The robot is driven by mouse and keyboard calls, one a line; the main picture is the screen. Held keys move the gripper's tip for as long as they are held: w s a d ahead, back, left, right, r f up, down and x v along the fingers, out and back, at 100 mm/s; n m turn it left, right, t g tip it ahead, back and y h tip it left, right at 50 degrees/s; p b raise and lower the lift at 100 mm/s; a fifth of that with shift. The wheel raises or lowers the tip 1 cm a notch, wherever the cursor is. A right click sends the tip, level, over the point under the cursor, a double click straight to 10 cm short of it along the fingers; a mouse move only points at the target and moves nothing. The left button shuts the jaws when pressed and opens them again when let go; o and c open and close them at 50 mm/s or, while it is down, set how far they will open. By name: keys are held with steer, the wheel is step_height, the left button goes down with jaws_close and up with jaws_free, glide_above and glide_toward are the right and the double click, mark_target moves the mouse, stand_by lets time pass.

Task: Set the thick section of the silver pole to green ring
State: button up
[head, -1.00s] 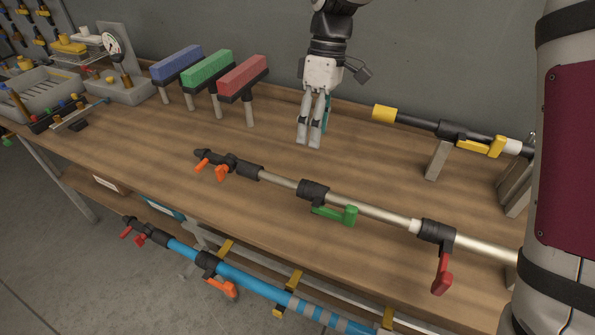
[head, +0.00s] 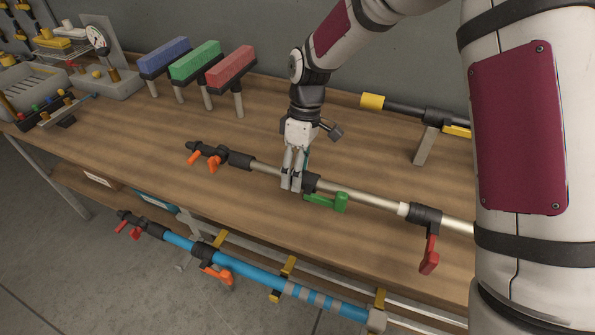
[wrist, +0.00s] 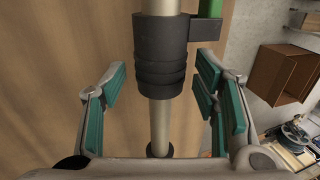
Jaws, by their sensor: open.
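The silver pole (head: 376,199) lies across the workbench, with a thinner section (head: 265,166) towards its left end and a thicker one to the right. A black clamp collar (wrist: 160,55) with a green lever (head: 326,202) sits on it where the sections meet. My gripper (head: 291,188) is open and down at the pole just left of that collar. In the wrist view, the thin section (wrist: 160,127) runs between the open teal-padded fingers, apparently touching neither. I see no green ring on the pole. My arm hides the pole's right end.
Farther right, the pole has another collar with a red lever (head: 429,255). A blue pole (head: 250,282) hangs along the bench front. Behind stand blue, green (head: 196,61) and red blocks on posts, and a dark pole with a yellow end (head: 372,101).

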mark_target(245, 155)
steer(key=shift+s+f, duration=0.1)
steer(key=shift+f, duration=0.05)
steer(key=shift+c, duration=0.2)
jaws_close()
steer(key=w+a+b, duration=0.1)
steer(key=a+b, duration=0.1)
steer(key=a, duration=0.2)
steer(key=w+a+b, duration=0.2)
steer(key=a, duration=0.2)
steer(key=w+a+b, duration=0.1)
steer(key=a+b, duration=0.2)
steer(key=a, duration=0.1)
steer(key=shift+w+a+f, duration=0.15)
steer(key=shift+w+a, duration=0.05)
steer(key=shift+w, duration=0.2)
steer(key=shift+w+a, duration=0.1)
steer(key=shift+a, duration=0.3)
steer(key=shift+o, duration=0.2)
jaws_free()
steer(key=shift+r, duration=0.2)
